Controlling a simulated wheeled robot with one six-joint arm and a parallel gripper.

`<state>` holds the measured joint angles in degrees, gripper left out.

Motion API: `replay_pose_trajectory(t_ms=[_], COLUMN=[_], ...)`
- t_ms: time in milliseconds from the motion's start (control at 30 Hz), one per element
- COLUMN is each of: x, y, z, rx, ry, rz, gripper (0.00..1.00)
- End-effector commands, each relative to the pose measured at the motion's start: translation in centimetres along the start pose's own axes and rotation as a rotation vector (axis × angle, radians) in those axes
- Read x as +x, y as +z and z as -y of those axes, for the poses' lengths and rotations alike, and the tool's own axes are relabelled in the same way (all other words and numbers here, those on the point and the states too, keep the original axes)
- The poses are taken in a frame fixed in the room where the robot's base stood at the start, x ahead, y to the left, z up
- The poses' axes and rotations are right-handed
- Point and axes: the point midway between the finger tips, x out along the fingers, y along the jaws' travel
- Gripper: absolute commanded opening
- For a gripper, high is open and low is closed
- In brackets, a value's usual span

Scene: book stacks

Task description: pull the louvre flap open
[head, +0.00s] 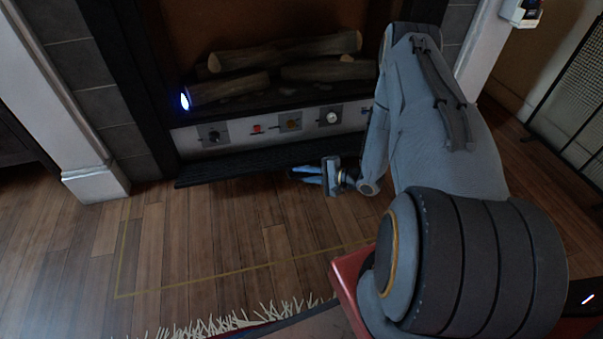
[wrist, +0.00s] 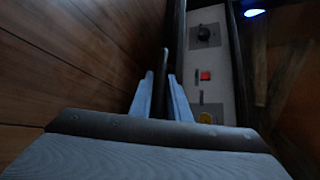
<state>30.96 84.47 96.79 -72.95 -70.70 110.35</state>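The louvre flap (head: 235,164) is a long dark slatted panel low on the fireplace front. It is swung down and sticks out over the floor, with the control panel bare above it. My gripper (head: 306,175) is at the flap's front edge, right of its middle. In the wrist view, the two blue fingers (wrist: 162,90) lie on either side of a thin dark edge of the flap (wrist: 162,66) and appear closed on it. The exact contact is too dark to see clearly.
The pale control panel (head: 275,126) with knobs and a red switch (head: 257,129) sits behind the flap, under the logs (head: 285,52). A white column base (head: 82,185) stands left. A fringed rug (head: 225,325) lies in front. The wooden floor (head: 215,235) between is clear.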

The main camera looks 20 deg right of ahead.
Motion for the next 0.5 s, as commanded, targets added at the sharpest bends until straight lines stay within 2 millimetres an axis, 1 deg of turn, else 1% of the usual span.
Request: replay_pose_trajectory(t_ms=[133, 333, 500], x=[-1.9, -5.4, -7.3], y=[0.0, 0.0, 0.0], z=[0.2, 0.3, 0.2], rx=[0.002, 0.002, 0.001], ry=[-0.002, -0.002, -0.002], rz=[-0.004, -0.006, -0.005], gripper=[0.17, 0.17, 0.17])
